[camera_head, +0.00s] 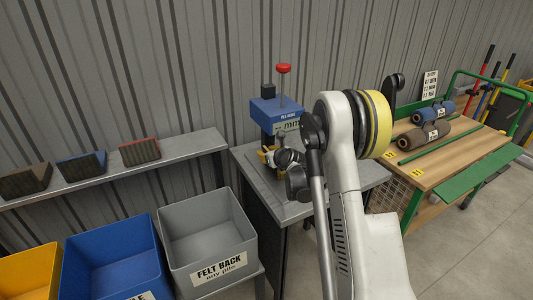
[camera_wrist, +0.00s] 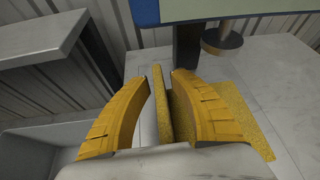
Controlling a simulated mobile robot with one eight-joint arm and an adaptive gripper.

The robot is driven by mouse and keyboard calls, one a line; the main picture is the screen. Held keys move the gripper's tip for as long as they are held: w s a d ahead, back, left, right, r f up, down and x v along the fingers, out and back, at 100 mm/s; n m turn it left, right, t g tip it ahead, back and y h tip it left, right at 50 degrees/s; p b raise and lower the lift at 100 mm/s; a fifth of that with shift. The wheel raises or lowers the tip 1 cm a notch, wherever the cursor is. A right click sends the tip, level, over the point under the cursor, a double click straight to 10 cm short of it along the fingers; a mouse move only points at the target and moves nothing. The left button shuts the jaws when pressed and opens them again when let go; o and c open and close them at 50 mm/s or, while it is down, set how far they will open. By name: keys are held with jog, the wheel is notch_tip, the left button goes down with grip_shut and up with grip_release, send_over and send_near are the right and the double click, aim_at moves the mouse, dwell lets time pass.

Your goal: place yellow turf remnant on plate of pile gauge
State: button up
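The pile gauge (camera_head: 277,112) stands on a grey cabinet, with a blue head and a red knob on top. Its round foot (camera_wrist: 222,40) hangs from above in the wrist view. My gripper (camera_wrist: 161,75) has yellow fingers and is low at the gauge in the head view (camera_head: 268,157). Whether the remnant touches the plate is unclear.
A shelf (camera_head: 100,171) at the left bears several brown pieces with coloured edges. Below are yellow, blue and grey bins (camera_head: 205,225). At the right, a wooden bench (camera_head: 455,155) holds blue and brown rolls. A corrugated wall is behind.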

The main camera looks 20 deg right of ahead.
jog(key=shift+r, duration=0.15)
jog(key=p+v, duration=0.4)
jog(key=v, duration=0.8)
jog(key=s+a+r+n+g+y, duration=0.1)
jog(key=s+a+r+n+g, duration=0.2)
jog(key=s+a+r+n, duration=0.95)
jog(key=s+a+n+g, duration=0.1)
jog(key=s+a+n, duration=0.2)
jog(key=s+n, duration=0.7)
jog(key=s+a+n+g, duration=0.2)
jog(key=s+a+n, duration=0.2)
jog(key=s+n, duration=0.6)
jog(key=f+n, duration=0.1)
jog(key=n, duration=0.2)
jog(key=shift+s, duration=0.35)
